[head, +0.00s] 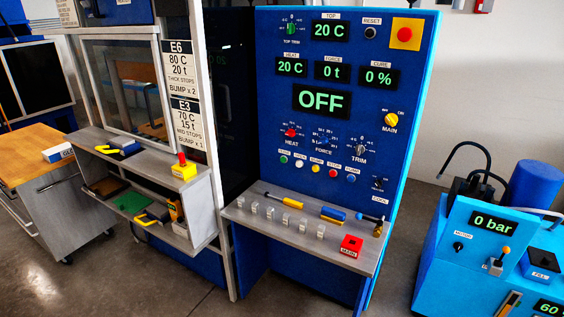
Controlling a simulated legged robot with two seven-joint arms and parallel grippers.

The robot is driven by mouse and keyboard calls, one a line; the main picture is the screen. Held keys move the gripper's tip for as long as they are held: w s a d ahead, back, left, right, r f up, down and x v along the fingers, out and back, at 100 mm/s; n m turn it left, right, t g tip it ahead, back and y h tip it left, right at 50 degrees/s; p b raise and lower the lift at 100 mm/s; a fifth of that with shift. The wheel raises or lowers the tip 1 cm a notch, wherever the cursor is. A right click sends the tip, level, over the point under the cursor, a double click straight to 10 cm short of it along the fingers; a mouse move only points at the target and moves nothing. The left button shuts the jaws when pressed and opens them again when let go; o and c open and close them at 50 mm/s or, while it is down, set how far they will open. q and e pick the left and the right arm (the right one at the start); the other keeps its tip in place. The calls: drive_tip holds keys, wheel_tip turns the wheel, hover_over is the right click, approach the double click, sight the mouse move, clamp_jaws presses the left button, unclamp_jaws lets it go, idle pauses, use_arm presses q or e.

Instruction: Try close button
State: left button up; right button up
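A blue control panel (277,117) stands upright in the middle of the head view. A row of small round buttons crosses its lower part: a green button (284,159) at the left end, then a white button (299,163), a yellow button (316,168), a red button (332,173) and a blue button (350,178). Their labels are tiny; the one above the green button seems to read CLOSE, but I cannot be sure. The large display (321,101) reads OFF. Neither of my grippers is in view.
A grey shelf (300,233) juts out below the buttons, holding several small metal blocks, a screwdriver (290,202) and a red MAIN block (351,246). A press with a windowed front (125,80) stands left. A blue pump unit (470,250) stands right, beyond open floor.

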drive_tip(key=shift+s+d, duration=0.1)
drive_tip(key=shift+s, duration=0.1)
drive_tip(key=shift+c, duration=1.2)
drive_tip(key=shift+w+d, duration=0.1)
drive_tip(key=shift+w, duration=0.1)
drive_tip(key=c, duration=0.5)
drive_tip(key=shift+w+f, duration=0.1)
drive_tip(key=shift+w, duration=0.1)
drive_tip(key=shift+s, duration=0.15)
